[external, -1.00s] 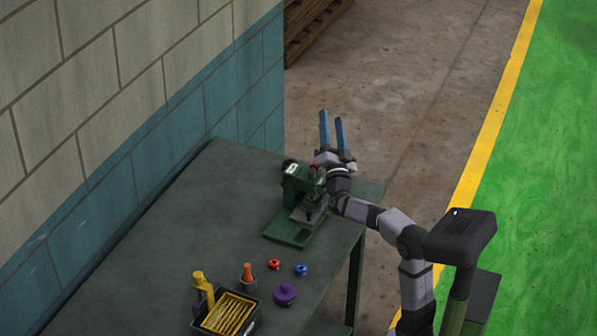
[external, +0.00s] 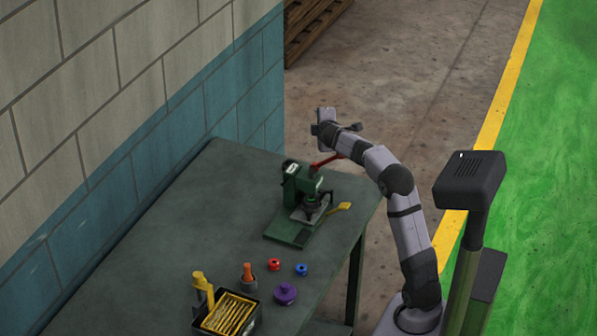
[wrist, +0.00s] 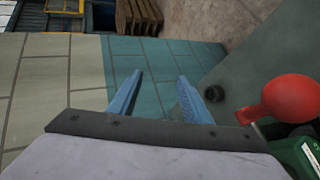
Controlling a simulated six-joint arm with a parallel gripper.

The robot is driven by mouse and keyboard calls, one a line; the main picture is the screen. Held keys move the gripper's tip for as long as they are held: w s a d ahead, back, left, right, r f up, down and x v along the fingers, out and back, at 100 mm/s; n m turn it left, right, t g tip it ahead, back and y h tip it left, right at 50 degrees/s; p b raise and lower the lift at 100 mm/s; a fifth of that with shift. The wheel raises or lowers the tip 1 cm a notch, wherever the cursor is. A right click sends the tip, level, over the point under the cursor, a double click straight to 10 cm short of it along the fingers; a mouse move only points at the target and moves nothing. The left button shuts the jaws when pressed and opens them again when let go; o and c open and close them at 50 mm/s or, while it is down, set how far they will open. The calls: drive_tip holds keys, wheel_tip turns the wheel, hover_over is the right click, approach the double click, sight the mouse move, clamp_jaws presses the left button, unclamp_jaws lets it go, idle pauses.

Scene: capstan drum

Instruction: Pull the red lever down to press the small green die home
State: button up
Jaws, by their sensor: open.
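The green press (external: 303,188) stands on the bench with its red lever (external: 325,161) sticking out to the upper right. The lever's round red knob (wrist: 291,97) looms large at the right of the wrist view, with part of the green press (wrist: 300,155) below it. My gripper (wrist: 160,77) is open, with its two blue fingers apart and nothing between them. It is left of the knob in the wrist view and not touching it. I cannot make out the small green die.
A yellow handle (external: 339,208) sticks out at the press's right side. Nearer on the bench (external: 150,275) are a red piece (external: 274,265), a blue piece (external: 301,269), a purple piece (external: 285,293), an orange-topped piece (external: 247,272) and a tray of yellow sticks (external: 229,314). A wall borders the left.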

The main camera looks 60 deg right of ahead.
drive_tip(key=s+d+g+h+p, duration=0.2)
drive_tip(key=s+d+g, duration=0.2)
drive_tip(key=s+d, duration=0.4)
drive_tip(key=s+a+f+m+g+y, duration=0.2)
drive_tip(key=s+f+m+g+y, duration=0.25)
drive_tip(key=s+f+m, duration=0.65)
drive_tip(key=s+a+f+m+t+y, duration=0.1)
drive_tip(key=s+a+f+m+y, duration=0.2)
drive_tip(key=a, duration=1)
drive_tip(key=s+a+f+m+t+y, duration=0.1)
drive_tip(key=s+a+f+m+y, duration=0.3)
drive_tip(key=a, duration=1)
drive_tip(key=s+a+f+m+t, duration=0.15)
drive_tip(key=a+m, duration=0.35)
drive_tip(key=a, duration=0.8)
drive_tip(key=a+f+n+g+b, duration=0.1)
drive_tip(key=a+f+n+b, duration=0.35)
drive_tip(key=f+b, duration=0.3)
drive_tip(key=a+f+n+y+b, duration=0.1)
drive_tip(key=a+f+n+b, duration=0.3)
drive_tip(key=f+n+b, duration=0.4)
drive_tip(key=a+f+n+g+b, duration=0.1)
drive_tip(key=a+f+n+b, duration=0.3)
drive_tip(key=f+b, duration=0.4)
wheel_tip(320, 180, up, 27)
drive_tip(key=p, duration=2.9)
drive_tip(key=shift+s+p, duration=0.3)
drive_tip(key=shift+p, duration=0.1)
